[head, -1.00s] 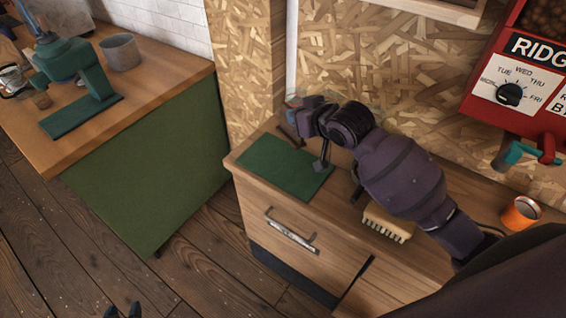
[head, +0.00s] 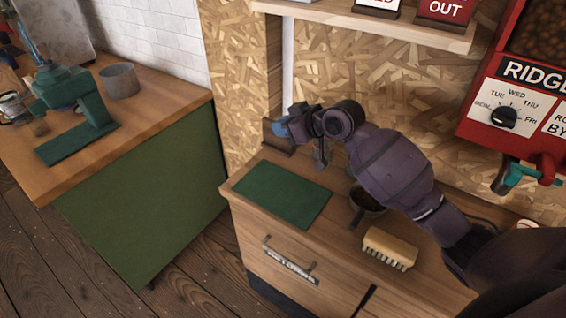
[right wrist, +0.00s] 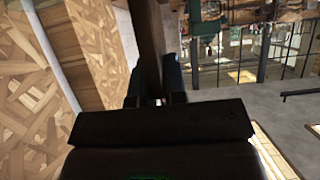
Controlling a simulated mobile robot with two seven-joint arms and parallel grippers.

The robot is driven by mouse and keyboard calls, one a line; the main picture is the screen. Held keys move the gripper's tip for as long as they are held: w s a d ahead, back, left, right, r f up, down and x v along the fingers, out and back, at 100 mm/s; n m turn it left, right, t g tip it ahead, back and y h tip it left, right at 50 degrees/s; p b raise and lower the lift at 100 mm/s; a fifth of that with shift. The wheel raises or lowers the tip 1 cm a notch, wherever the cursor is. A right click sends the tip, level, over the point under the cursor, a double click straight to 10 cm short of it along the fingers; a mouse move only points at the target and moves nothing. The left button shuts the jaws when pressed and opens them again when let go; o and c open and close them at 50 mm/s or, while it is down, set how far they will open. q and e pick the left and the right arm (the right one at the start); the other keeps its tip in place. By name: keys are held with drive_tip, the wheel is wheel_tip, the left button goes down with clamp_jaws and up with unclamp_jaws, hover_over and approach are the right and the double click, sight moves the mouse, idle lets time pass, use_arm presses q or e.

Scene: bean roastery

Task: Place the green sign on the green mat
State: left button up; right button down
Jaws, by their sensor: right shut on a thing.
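The green mat (head: 283,193) lies flat and bare on the wooden cabinet top in the head view. My right gripper (head: 287,130) is beyond the mat's far edge, close to the chipboard wall. It is shut on a dark brown, board-like thing (head: 277,141), which also shows between the fingers in the right wrist view (right wrist: 150,45). I see this thing mostly edge-on. No green face shows, so I cannot confirm it is the green sign. I cannot tell whether it touches the cabinet top. My left gripper is not in view.
A brush (head: 390,248) and a dark round cup with a handle (head: 368,198) are right of the mat. A shelf (head: 370,22) with a red sign (head: 446,8) is above. A red bean dispenser (head: 520,110) is at right. A gap separates the green-fronted counter (head: 140,190) at left.

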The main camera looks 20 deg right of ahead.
sight(281, 147)
wheel_tip(281, 147, down, 6)
drive_tip(key=shift+f, duration=0.15)
drive_tip(key=shift+f+b, duration=0.4)
drive_tip(key=shift+f, duration=2)
drive_tip(key=shift+f, duration=0.15)
drive_tip(key=c, duration=1.2)
unclamp_jaws()
drive_tip(key=shift+o, duration=0.2)
